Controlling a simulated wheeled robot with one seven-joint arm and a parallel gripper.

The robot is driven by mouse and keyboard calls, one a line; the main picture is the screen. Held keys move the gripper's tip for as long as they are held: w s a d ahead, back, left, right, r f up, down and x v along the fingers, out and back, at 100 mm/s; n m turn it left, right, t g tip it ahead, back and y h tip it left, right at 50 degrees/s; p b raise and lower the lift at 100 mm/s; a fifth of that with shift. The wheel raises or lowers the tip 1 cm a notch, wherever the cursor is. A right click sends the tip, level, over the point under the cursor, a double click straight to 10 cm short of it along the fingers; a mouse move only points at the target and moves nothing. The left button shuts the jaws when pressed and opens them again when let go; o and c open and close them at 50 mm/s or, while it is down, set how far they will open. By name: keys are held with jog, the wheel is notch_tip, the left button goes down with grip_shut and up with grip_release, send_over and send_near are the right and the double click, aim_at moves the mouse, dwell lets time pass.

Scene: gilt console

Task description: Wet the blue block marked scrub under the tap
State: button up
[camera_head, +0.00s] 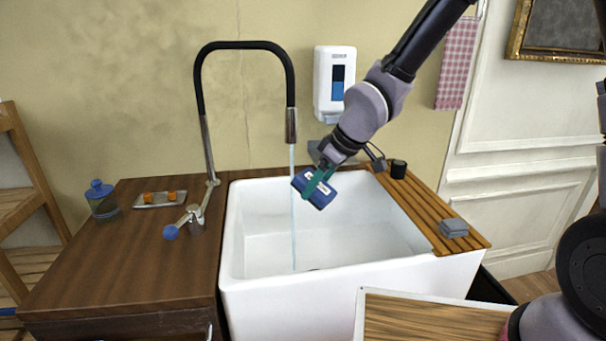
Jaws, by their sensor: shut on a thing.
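My gripper (318,181) is shut on the blue block (324,199), which has a white label whose writing is too small to read. It holds the block tilted, above the white sink basin (262,266). The black tap (291,125) arches over the basin from the left. A thin stream of water (293,235) runs from its spout down into the basin. The block's left end is at or very near the stream; I cannot tell whether the water touches it. The tap lever with a blue knob (171,232) is on the counter to the left.
A wooden counter (130,255) at left holds a blue-lidded jar (101,200) and a small tray (147,205) with orange pieces. A slatted rack (416,207) at right holds a black cup (398,169) and grey pad (453,228). A soap dispenser (322,75) hangs behind.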

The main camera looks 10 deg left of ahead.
aim_at(316, 193)
jog(key=shift+s+d+r, duration=0.6)
jog(key=shift+s+r, duration=0.35)
jog(key=shift+s+d+r, duration=0.6)
jog(key=shift+s+r, duration=0.3)
jog(key=shift+s, duration=0.05)
jog(key=shift+s+d+r, duration=0.1)
jog(key=shift+s+r, duration=0.05)
jog(key=shift+s, duration=0.1)
